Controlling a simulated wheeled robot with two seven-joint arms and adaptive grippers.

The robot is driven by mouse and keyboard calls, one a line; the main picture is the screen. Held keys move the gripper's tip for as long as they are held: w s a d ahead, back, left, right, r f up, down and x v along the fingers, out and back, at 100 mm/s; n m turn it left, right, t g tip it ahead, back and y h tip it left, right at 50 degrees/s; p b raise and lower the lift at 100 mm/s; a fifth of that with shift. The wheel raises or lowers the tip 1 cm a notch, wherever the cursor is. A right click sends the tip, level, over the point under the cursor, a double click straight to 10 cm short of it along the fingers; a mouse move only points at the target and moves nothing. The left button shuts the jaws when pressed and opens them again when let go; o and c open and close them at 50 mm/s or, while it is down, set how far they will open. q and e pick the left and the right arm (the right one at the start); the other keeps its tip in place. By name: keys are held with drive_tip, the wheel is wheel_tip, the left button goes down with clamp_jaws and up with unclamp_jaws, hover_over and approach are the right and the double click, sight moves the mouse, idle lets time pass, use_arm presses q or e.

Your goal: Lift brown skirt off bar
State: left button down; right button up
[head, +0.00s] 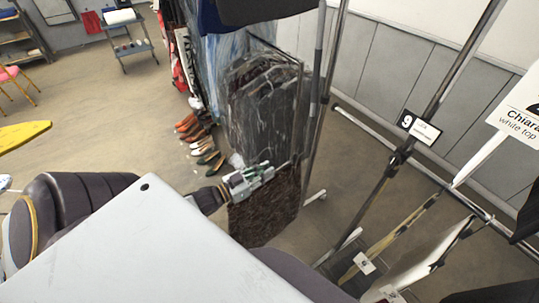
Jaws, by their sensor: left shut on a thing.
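The brown skirt (268,212) is a dark brown, rough-textured piece that hangs down in the middle of the head view. My left gripper (262,176) is at its upper edge, shut on it, with the cloth hanging below the fingers. The exact grip point is small and partly hidden by the fingers. I cannot clearly make out a bar directly above the skirt, so I cannot tell whether it still touches one. My right gripper is not in view.
Grey garments (262,105) hang just behind the skirt, beside rack posts (318,95). Several shoes (196,135) stand on the floor to the left. Another rack with a number 9 tag (418,126) stands at right. Open floor (110,130) lies at left.

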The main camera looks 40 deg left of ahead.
use_arm(q)
drive_tip(key=shift+v, duration=5.05)
drive_tip(key=shift+s+a+r, duration=0.1)
drive_tip(key=shift+s+a, duration=0.1)
drive_tip(key=shift+s, duration=0.2)
drive_tip(key=shift+s+a+r, duration=0.15)
drive_tip(key=shift+s, duration=0.25)
drive_tip(key=shift+v, duration=2.3)
drive_tip(key=shift+s+f, duration=0.1)
drive_tip(key=shift+f, duration=0.05)
